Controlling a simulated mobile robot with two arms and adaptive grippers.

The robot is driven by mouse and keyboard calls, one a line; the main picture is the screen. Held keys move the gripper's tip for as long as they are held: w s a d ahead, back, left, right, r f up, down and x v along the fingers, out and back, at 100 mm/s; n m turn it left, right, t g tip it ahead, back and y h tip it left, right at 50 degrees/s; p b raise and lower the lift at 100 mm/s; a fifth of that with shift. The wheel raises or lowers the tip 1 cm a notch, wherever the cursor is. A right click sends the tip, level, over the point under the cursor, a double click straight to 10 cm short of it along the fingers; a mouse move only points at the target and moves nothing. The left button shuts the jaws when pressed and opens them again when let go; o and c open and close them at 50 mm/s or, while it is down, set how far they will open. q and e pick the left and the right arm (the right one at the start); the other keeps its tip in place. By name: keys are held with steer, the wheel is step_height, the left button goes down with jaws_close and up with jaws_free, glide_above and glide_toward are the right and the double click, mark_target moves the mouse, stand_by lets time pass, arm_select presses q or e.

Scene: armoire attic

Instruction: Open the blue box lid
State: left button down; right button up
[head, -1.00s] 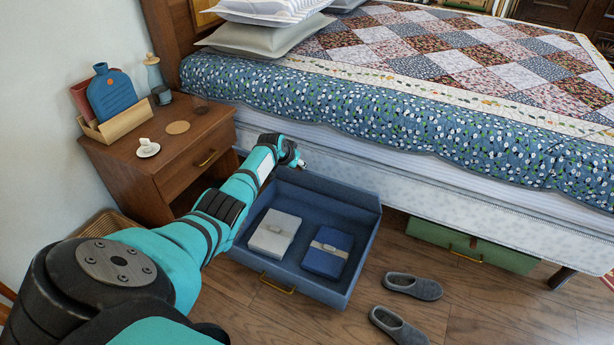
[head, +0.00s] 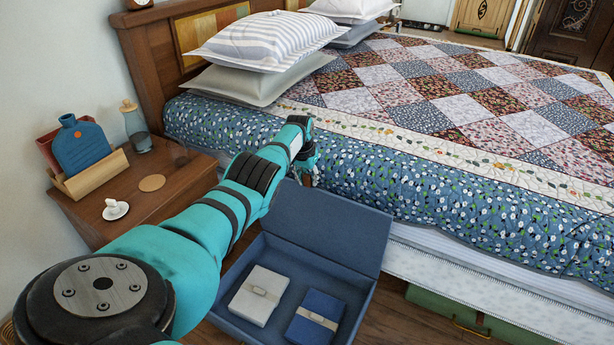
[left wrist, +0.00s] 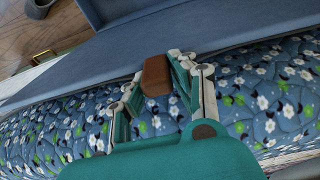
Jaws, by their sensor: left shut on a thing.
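The blue box (head: 232,325) is open on the floor beside the bed. Its blue lid (head: 335,225) stands raised at the back, next to the bed's side. My left gripper (head: 310,172) is at the lid's upper edge. In the left wrist view, my left gripper (left wrist: 160,75) is shut on a small brown tab (left wrist: 156,77) at the edge of the blue lid (left wrist: 90,68). A whitish banded packet (head: 258,296) and a dark blue banded packet (head: 315,318) lie inside the box. My right gripper is not in view.
The bed's floral quilt (head: 440,195) is close behind the lid. A green box (head: 450,310) is under the bed. A slipper (left wrist: 38,8) lies on the floor.

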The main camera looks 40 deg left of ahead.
arm_select(q)
steer(key=shift+f, duration=0.15)
steer(key=c, duration=1.1)
jaws_free()
steer(key=shift+v, duration=0.8)
steer(key=v, duration=1)
steer(key=shift+r, duration=0.25)
steer(key=shift+w, duration=0.1)
